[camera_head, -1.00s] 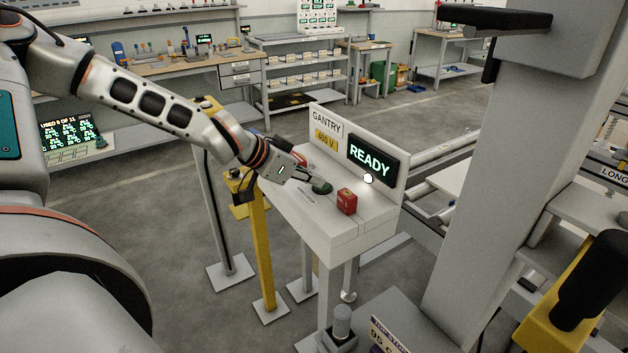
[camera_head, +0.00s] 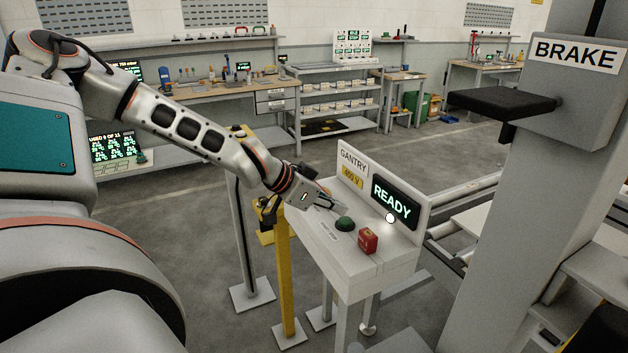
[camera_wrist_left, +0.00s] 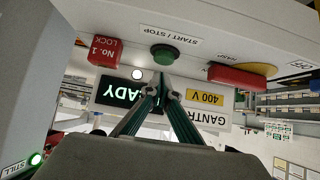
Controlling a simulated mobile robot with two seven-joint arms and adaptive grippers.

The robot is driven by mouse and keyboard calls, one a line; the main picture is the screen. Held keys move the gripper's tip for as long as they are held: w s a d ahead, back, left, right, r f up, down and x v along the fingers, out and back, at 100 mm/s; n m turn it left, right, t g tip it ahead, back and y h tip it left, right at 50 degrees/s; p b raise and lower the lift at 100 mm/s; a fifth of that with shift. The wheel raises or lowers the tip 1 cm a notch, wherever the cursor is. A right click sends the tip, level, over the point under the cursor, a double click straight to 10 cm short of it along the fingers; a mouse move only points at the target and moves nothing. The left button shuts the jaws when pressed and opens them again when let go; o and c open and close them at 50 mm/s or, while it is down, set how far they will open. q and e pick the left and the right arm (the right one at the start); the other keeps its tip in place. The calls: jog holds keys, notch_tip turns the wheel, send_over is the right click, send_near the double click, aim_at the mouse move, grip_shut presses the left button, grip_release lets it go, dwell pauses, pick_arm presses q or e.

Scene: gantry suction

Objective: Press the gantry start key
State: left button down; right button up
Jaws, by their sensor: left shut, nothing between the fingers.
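The gantry start key appears to be the green domed button (camera_head: 344,223) on the grey console top (camera_head: 340,262). The left wrist view shows the same green button (camera_wrist_left: 165,54) beside a START / STOP label. My left gripper (camera_head: 340,207) is at the console, just behind the button in the head view. Its fingers (camera_wrist_left: 159,90) are shut and empty. In the left wrist view the tips point towards the button, with a visible gap in the picture. Whether they touch cannot be told from the head view. The display (camera_head: 394,202) reads READY. My right gripper is out of view.
A red lock box (camera_head: 368,240) stands close to the button. A red handle (camera_wrist_left: 243,77) on a yellow plate is on the button's other side. A yellow post (camera_head: 285,280) stands beside the console. A grey column (camera_head: 500,200) with a BRAKE sign stands at right.

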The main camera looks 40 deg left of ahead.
pick_arm(q)
jog(key=shift+s+a+r, duration=0.1)
jog(key=shift+s+r, duration=0.15)
jog(key=shift+r, duration=0.2)
jog(key=shift+s+r, duration=0.2)
jog(key=shift+r, duration=0.25)
jog(key=v, duration=0.8)
jog(key=shift+s+a, duration=0.2)
jog(key=shift+a, duration=0.05)
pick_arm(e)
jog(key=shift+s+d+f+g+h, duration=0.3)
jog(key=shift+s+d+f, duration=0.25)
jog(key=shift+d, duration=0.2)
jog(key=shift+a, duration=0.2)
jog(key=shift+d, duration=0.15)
